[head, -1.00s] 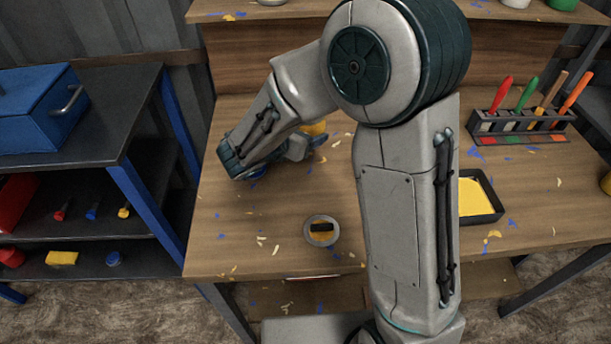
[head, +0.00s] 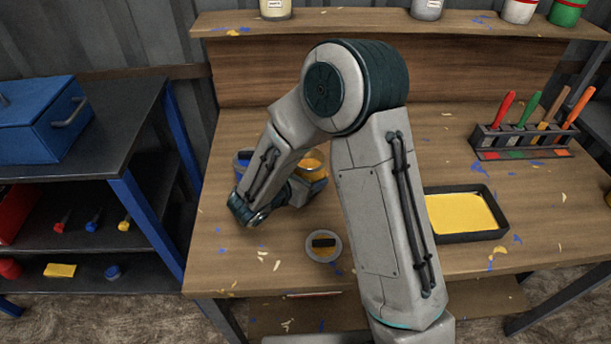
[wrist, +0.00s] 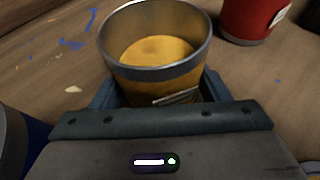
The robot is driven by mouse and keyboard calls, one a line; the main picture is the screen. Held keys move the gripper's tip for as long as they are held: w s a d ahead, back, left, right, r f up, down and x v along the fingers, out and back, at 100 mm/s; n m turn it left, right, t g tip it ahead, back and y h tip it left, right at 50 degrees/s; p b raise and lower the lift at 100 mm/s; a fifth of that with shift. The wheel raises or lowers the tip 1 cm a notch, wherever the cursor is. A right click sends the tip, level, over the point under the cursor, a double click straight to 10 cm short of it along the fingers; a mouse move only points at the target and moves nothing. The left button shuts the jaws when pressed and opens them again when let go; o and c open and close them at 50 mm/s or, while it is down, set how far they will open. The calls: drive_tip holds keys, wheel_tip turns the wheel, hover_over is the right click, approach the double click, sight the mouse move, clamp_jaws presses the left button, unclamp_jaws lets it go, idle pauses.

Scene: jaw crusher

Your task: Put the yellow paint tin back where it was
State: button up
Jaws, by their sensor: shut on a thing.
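The yellow paint tin (wrist: 158,55) is an open metal tin with yellow paint inside, filling the middle of the wrist view. My gripper (wrist: 155,98) is shut on it, with a finger on each side of the tin. In the head view the tin (head: 312,165) shows at the end of my gripper (head: 305,188), partly hidden by my arm. The tin looks upright and close to the bench top; I cannot tell whether it touches. A round lid (head: 323,246) with yellow paint and a dark bar lies on the bench.
A blue tin (head: 243,160) stands close left of my gripper. A red tin (wrist: 245,18) is beyond it in the wrist view. A tray of yellow paint (head: 462,214) and a brush rack (head: 524,142) are on the right. Several tins stand on the upper shelf (head: 380,22).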

drive_tip(key=shift+f+b, duration=0.2)
drive_tip(key=shift+b, duration=0.15)
drive_tip(key=o, duration=1.3)
drive_tip(key=shift+o, duration=0.2)
drive_tip(key=shift+r, duration=0.15)
